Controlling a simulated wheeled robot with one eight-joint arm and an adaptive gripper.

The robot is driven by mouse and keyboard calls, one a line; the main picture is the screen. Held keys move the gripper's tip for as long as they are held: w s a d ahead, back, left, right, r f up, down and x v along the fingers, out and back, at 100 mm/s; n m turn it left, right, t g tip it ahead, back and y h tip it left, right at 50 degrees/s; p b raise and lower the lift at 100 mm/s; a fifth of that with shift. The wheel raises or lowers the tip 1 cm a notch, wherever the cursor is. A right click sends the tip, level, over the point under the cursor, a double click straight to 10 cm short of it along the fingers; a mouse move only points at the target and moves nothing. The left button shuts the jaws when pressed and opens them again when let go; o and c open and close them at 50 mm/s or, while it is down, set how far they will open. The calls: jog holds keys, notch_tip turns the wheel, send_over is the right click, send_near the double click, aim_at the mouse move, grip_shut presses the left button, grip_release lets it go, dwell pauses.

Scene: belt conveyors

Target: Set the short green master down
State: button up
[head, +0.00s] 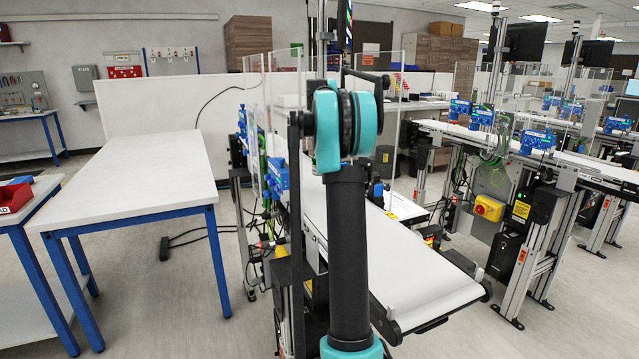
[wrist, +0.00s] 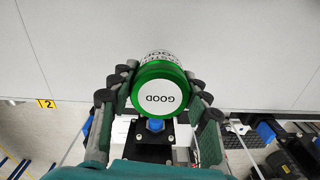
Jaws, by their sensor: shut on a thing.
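The short green master (wrist: 160,98) is a green cylinder with a white round GOOD label on the end facing the wrist camera. My gripper (wrist: 161,77) is shut on it, with dark, jointed fingers along its left and right sides. A pale flat surface (wrist: 60,45) lies beyond the master. I cannot tell whether the master touches it. In the head view my arm rises in front of the conveyor, and the gripper and master cannot be made out.
A white conveyor belt (head: 425,283) runs behind my arm. A white table with blue legs (head: 145,165) stands at left, its top clear. A red bin (head: 14,198) sits on another bench at far left.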

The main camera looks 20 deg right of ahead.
jog(key=shift+f, duration=3.3)
jog(key=shift+f, duration=0.1)
jog(key=o, duration=1.4)
notch_tip(320, 180, up, 12)
jog(key=shift+r, duration=0.1)
